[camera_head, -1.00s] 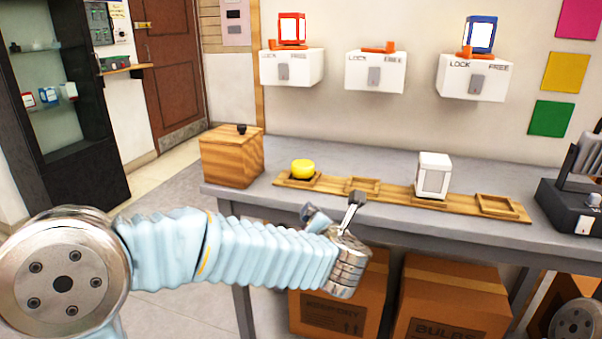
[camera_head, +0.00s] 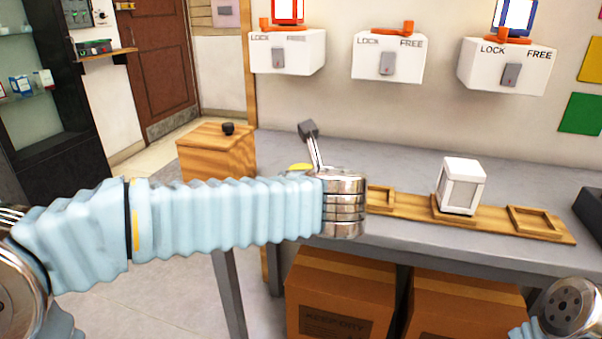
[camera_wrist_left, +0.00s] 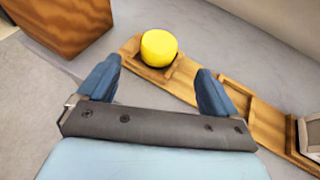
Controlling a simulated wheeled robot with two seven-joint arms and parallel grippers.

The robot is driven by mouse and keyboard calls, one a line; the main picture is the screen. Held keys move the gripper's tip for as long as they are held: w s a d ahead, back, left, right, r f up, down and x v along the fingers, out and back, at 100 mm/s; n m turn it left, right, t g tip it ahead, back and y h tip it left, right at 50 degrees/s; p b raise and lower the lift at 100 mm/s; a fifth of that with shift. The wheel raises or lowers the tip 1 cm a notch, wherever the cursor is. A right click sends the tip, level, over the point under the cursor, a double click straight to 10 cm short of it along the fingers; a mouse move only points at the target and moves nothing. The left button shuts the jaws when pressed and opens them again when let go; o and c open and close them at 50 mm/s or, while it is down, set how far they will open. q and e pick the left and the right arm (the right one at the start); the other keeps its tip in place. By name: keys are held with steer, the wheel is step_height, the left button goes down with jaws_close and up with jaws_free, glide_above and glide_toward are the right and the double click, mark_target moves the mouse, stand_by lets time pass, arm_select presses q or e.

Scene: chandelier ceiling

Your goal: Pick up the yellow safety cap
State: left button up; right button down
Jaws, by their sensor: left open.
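The yellow safety cap (camera_wrist_left: 159,48) sits in the left compartment of the wooden tray (camera_wrist_left: 183,85). In the head view only a sliver of the cap (camera_head: 300,167) shows above my left arm, which hides the rest. My left gripper (camera_wrist_left: 158,85) is open, with its two blue fingers apart and nothing between them. The cap lies beyond the fingertips, between their lines and closer to the left finger's side. My right gripper is not in view; part of my right arm shows at the lower right.
A wooden box (camera_head: 217,152) with a black knob stands left of the tray. A white cube-shaped lamp (camera_head: 462,186) stands on the tray to the right. White lock boxes (camera_head: 388,57) hang on the wall. Cardboard boxes (camera_head: 340,295) sit under the grey table (camera_head: 400,158).

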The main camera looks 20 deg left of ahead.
arm_select(q)
steer(key=p+x, duration=0.1)
steer(key=x, duration=0.9)
steer(key=shift+w+a+f, duration=0.1)
steer(key=shift+w+f, duration=0.1)
steer(key=shift+w, duration=0.05)
steer(key=c, duration=1)
